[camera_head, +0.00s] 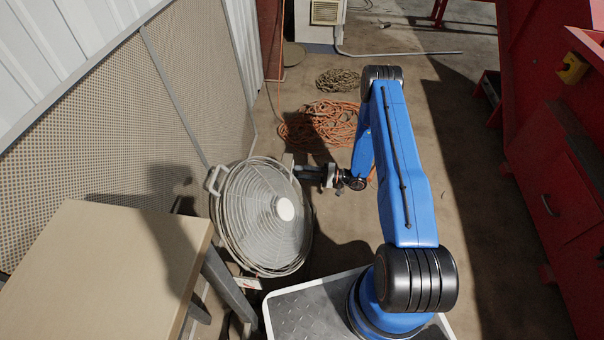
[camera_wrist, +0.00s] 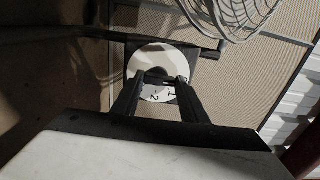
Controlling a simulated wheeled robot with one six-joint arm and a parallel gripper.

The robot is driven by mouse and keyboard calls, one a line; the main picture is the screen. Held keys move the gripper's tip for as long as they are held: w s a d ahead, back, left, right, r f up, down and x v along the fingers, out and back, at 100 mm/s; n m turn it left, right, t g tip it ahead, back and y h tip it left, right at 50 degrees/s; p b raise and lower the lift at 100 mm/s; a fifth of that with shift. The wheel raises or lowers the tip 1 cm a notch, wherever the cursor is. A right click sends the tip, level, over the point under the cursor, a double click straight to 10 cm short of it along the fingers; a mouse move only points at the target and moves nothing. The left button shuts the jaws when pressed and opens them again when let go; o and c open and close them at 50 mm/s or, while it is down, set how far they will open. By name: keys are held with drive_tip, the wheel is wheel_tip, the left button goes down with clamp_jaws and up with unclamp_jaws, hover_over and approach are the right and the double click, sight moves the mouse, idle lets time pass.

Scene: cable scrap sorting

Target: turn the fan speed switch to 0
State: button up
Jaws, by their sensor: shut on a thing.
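The fan (camera_head: 265,215) stands on the floor beside the wooden table, its round wire grille facing up toward the head camera. Part of its grille (camera_wrist: 232,15) shows at the top right of the wrist view. In the wrist view the fan speed switch (camera_wrist: 150,56) is a round white dial with the marks 1 and 2 visible near its lower edge. The rest of its marks are hidden. My gripper (camera_wrist: 160,78) reaches over the dial and is shut on its knob, which the fingers mostly hide. In the head view my gripper (camera_head: 308,174) is at the fan's right side.
A wooden table (camera_head: 100,260) stands at the lower left, close to the fan. A perforated panel (camera_head: 110,120) is behind the fan. An orange cable coil (camera_head: 325,122) and a darker coil (camera_head: 338,80) lie on the floor. Red cabinets (camera_head: 555,200) stand at the right.

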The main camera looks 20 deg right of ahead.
drive_tip(key=o, duration=1)
drive_tip(key=shift+o, duration=0.2)
drive_tip(key=v, duration=1.7)
drive_tip(key=shift+d, duration=0.25)
drive_tip(key=shift+s+f, duration=0.1)
drive_tip(key=shift+s, duration=0.05)
